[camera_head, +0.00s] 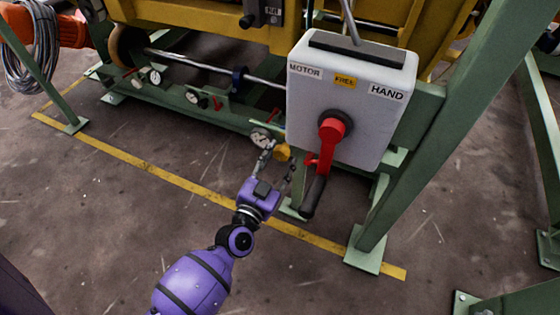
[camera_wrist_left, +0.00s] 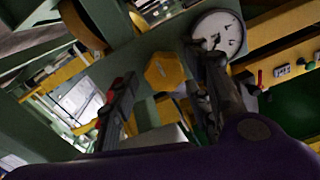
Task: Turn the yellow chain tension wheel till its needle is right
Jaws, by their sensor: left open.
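The yellow chain tension wheel (camera_head: 283,153) is a small knob on the green frame, below the grey control box's lower left corner. A white round gauge (camera_head: 261,138) sits just left of it. In the left wrist view the wheel (camera_wrist_left: 165,72) looks six-sided and the gauge (camera_wrist_left: 226,28) is at upper right, partly covered by a finger. Its needle reading is too small to tell. My left gripper (camera_head: 277,161) is open, with the wheel between its fingers in the picture. Contact cannot be told. My right gripper is not in view.
The grey control box (camera_head: 303,107) with a red rotary handle (camera_head: 332,131) hangs right of my left gripper; its black grip (camera_head: 314,196) reaches down close by. Other gauges (camera_head: 155,77) line the green beam. A green post (camera_head: 440,140) stands at right. The floor in front is clear.

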